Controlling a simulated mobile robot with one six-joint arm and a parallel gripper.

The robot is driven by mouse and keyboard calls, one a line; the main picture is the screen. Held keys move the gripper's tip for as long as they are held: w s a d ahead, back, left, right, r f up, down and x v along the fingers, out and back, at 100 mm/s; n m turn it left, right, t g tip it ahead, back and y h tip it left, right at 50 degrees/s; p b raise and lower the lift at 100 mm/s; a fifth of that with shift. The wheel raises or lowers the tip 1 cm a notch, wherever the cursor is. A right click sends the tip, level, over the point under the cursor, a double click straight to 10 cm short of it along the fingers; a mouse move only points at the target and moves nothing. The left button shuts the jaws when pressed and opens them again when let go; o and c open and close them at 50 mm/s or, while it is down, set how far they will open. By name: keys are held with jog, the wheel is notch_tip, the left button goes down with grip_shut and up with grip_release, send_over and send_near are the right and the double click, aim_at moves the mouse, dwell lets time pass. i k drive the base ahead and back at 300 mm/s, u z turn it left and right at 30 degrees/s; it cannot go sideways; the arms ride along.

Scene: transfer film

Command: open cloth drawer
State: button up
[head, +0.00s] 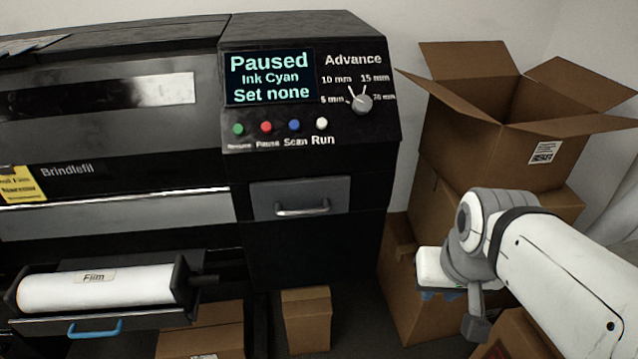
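A small grey drawer (330,193) with a silver bar handle (302,208) sits in the black printer cabinet, below the control panel. Its front looks flush with the cabinet, so it appears closed. It carries no readable label, and its inside is hidden. My gripper (438,293) is at the right, in front of the cardboard boxes, lower than the drawer and well apart from its handle. Only a white body and small blue parts show at its end. The wrist hides much of it, and I cannot tell whether the fingers are open.
The control panel (308,85) reads "Paused, Ink Cyan, Set none". A film roll (95,289) lies in a pulled-out tray with a blue handle (96,328) at lower left. Stacked cardboard boxes, the top one open (480,135), stand at right. A small carton (306,320) stands below the drawer.

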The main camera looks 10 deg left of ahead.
aim_at(292, 197)
jog(key=k, duration=1.65)
jog(key=u, duration=0.4)
jog(key=i, duration=1.65)
jog(key=u, duration=0.1)
